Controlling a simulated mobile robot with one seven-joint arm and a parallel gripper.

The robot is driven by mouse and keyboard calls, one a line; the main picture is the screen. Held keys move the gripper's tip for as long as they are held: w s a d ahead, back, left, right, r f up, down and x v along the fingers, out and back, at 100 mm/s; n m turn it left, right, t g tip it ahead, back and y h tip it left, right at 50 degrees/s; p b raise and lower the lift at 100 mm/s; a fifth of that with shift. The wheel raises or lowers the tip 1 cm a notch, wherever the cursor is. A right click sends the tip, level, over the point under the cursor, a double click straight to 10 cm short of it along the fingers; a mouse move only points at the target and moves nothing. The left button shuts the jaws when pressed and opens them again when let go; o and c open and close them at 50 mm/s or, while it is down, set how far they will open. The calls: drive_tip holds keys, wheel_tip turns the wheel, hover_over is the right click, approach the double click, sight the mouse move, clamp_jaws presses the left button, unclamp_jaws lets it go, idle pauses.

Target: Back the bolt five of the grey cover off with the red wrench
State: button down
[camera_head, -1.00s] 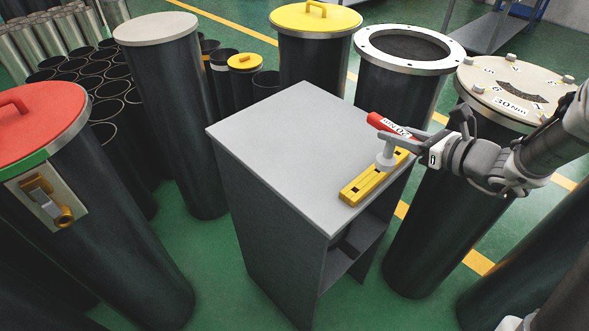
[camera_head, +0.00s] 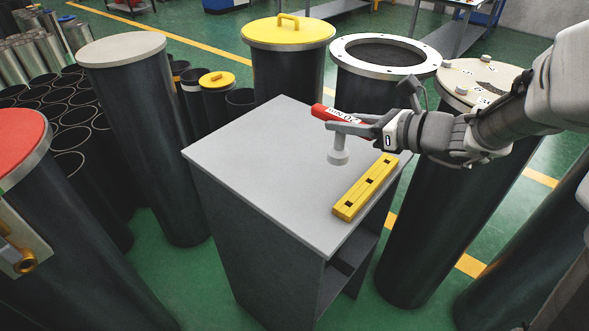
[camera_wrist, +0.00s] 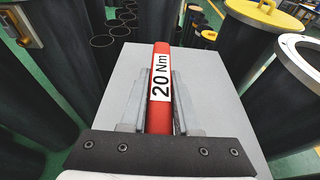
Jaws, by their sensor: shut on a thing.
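My gripper (camera_head: 350,126) is shut on the red wrench (camera_head: 322,111) and holds it above the grey cabinet top (camera_head: 262,140). In the wrist view the red wrench (camera_wrist: 161,62) lies between the two fingers, with a white label reading "20 Nm". A pale grey socket end (camera_head: 338,152) hangs below the gripper, apart from the yellow rack. The grey cover (camera_head: 468,72) with several bolts lies on the cylinder at the right. My arm hides much of it, and I cannot tell which bolt is number five.
A yellow rack (camera_head: 365,187) with dark slots lies on the cabinet's right side. An open flanged cylinder (camera_head: 345,58) and a yellow-lidded cylinder (camera_head: 262,36) stand behind. A red-lidded cylinder (camera_head: 20,140) stands at the left. The cabinet top's left part is clear.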

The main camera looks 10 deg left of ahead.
drive_tip(key=shift+a+f+b, duration=0.95)
drive_tip(key=shift+a+f, duration=3.65)
drive_tip(key=shift+a, duration=0.2)
drive_tip(key=shift+f, duration=0.15)
drive_tip(key=shift+f+b, duration=0.15)
drive_tip(key=shift+b, duration=0.15)
drive_tip(key=c, duration=0.6)
unclamp_jaws()
drive_tip(key=shift+c, duration=0.2)
drive_tip(key=shift+p, duration=0.3)
